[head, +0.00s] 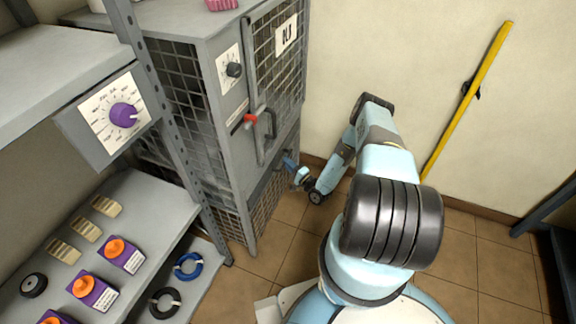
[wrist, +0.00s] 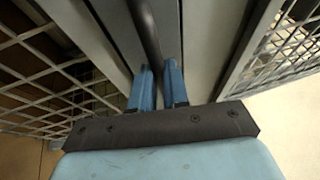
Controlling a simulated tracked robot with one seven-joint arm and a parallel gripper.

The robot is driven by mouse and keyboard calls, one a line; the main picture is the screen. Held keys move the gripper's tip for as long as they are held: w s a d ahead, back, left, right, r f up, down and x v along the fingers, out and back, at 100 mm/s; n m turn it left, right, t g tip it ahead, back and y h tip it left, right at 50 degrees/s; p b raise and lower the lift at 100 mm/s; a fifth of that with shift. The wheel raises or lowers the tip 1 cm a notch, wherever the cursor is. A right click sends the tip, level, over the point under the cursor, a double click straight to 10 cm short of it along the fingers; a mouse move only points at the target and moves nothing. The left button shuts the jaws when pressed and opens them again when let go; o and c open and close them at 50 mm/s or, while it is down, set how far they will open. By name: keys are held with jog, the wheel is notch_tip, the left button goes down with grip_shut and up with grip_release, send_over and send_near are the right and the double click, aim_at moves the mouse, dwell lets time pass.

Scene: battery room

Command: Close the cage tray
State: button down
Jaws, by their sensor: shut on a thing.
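The grey mesh cage (head: 195,90) stands against the wall at the centre left in the head view. Its upper front has a mesh door with a label, a dark handle and a red lever. A lower mesh front (head: 262,200), which seems to be the cage tray, is partly hidden by my arm; I cannot tell how far out it is. My gripper (head: 289,164) is low at this front. In the wrist view my gripper's blue fingers (wrist: 158,88) are shut on a dark bar handle (wrist: 147,35) between grey panels, with mesh on both sides.
A shelf rack stands at the left, with a purple dial (head: 124,115), purple boxes with orange knobs (head: 94,290) and cable coils (head: 188,266). A yellow bar (head: 468,98) leans on the wall. Tiled floor is clear at the right.

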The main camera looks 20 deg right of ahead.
jog(key=c, duration=1.4)
grip_release()
jog(key=shift+w+a+f, duration=0.1)
jog(key=shift+a+f, duration=0.05)
jog(key=shift+a, duration=0.15)
jog(key=shift+c, duration=0.2)
jog(key=o, duration=0.3)
jog(key=shift+d, duration=0.1)
jog(key=v, duration=1.4)
jog(key=shift+w, duration=0.1)
